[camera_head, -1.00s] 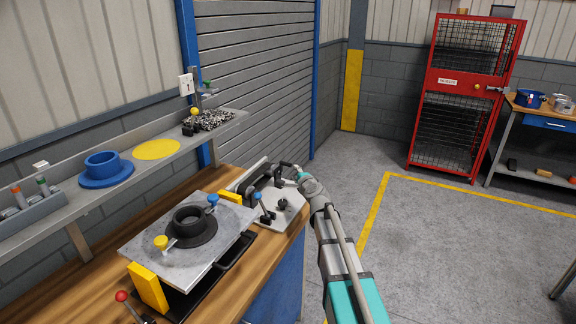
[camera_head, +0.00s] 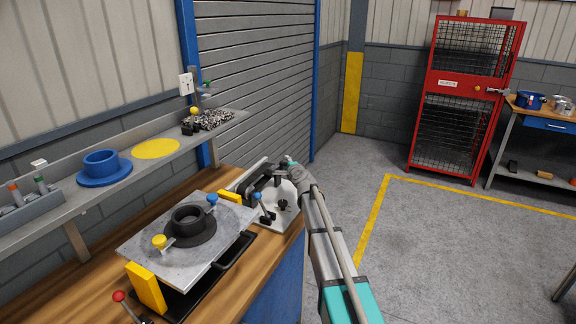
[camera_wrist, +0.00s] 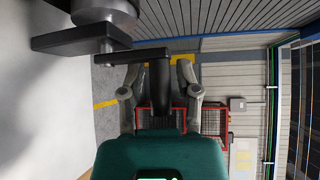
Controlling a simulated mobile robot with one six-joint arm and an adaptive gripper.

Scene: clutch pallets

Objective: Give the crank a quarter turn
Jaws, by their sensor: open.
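In the wrist view, the black crank (camera_wrist: 85,38) reaches in from the top left below a dark round hub. Its black handle (camera_wrist: 160,85) appears between the two grey fingers of my gripper (camera_wrist: 159,85). The fingers are open, with a gap on each side of the handle; I see no contact. In the head view, my gripper (camera_head: 290,163) is at the far end of the bench, by the grey plate (camera_head: 285,205) of the crank fixture. My wrist hides most of the crank there.
A metal pallet (camera_head: 145,238) with a black ring (camera_head: 189,220) and clamps sits nearer on the wooden bench. A shelf (camera_head: 60,218) with a blue flanged part (camera_head: 102,168) runs along the wall. The floor to the right is clear up to a red cage (camera_head: 466,95).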

